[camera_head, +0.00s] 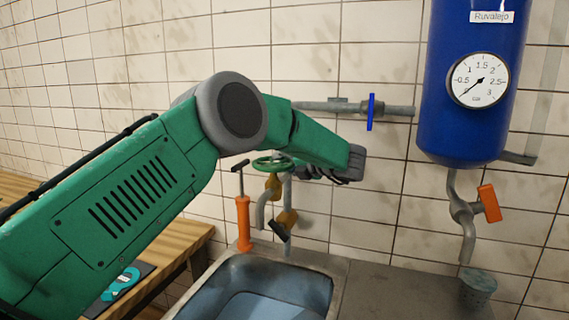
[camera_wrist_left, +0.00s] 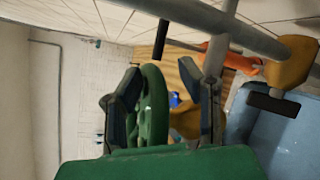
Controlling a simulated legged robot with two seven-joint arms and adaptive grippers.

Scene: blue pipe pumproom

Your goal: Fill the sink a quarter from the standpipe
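The standpipe (camera_head: 288,195) stands against the tiled wall behind the sink (camera_head: 341,274). It has a green handwheel (camera_head: 272,162), a brass valve body, a curved grey spout (camera_head: 262,210) and a lower brass tap (camera_head: 287,218) with a black handle. The basin looks bluish inside; I cannot tell the water level. No stream shows at the spout. My left gripper (camera_head: 312,172) reaches the handwheel from the right. In the left wrist view the handwheel (camera_wrist_left: 153,105) stands between the parted fingers of the left gripper (camera_wrist_left: 165,95), close to one finger. My right gripper is out of view.
An orange hand pump (camera_head: 243,222) stands at the sink's back left corner. A blue tank (camera_head: 470,115) with a gauge and an orange-handled tap (camera_head: 489,203) hangs at right, above a grey cup (camera_head: 477,288). A blue-handled valve (camera_head: 371,112) sits on the wall pipe. A wooden bench (camera_head: 180,240) is at left.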

